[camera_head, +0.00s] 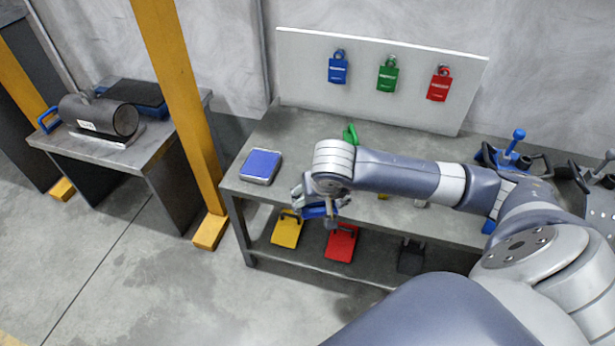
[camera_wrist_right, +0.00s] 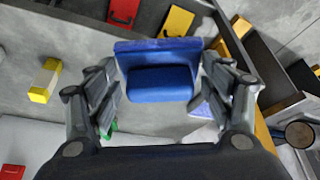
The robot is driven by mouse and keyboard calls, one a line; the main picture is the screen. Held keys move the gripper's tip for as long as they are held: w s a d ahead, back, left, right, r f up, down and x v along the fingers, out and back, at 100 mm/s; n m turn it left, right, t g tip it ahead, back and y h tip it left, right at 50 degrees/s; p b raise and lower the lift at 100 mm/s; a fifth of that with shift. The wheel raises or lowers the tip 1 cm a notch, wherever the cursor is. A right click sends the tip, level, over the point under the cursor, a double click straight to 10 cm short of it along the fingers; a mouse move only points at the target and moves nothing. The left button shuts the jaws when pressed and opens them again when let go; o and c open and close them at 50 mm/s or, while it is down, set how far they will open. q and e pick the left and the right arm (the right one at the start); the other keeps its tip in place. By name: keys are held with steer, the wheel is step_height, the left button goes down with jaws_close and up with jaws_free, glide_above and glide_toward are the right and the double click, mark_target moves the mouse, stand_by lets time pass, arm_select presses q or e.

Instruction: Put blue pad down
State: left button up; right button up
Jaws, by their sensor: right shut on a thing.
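The blue pad (camera_wrist_right: 160,72) fills the space between the fingers of my right gripper (camera_wrist_right: 162,88) in the right wrist view. The gripper is shut on it. In the head view my right gripper (camera_head: 322,200) is over the bench's front edge, and only a blue part of the pad (camera_head: 316,212) shows below the fingers. The pad's far side is hidden. My left gripper is not in view.
A square, blue-topped plate (camera_head: 261,165) lies on the bench (camera_head: 285,130), left of the gripper. Yellow (camera_head: 287,230), red (camera_head: 341,243) and black (camera_head: 411,257) pads are on the lower shelf. A yellow post (camera_head: 180,100) stands left. Blue, green and red locks hang behind.

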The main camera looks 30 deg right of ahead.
steer(key=shift+m, duration=0.4)
steer(key=d+f, duration=0.1)
steer(key=d, duration=0.2)
steer(key=d+f, duration=0.1)
steer(key=shift+s+d+f, duration=0.3)
steer(key=shift+s+f, duration=0.05)
steer(key=shift+s, duration=0.05)
steer(key=w, duration=0.4)
steer(key=w+d+f+b, duration=0.1)
steer(key=w, duration=0.4)
steer(key=w+d+b, duration=0.1)
steer(key=w, duration=0.3)
steer(key=shift+w+d+f, duration=0.2)
steer(key=shift+c, duration=0.7)
steer(key=shift+w+d, duration=0.2)
steer(key=shift+w, duration=0.6)
step_height(320, 180, down, 3)
steer(key=shift+f+b, duration=0.1)
steer(key=shift+b, duration=0.5)
steer(key=shift+f, duration=0.2)
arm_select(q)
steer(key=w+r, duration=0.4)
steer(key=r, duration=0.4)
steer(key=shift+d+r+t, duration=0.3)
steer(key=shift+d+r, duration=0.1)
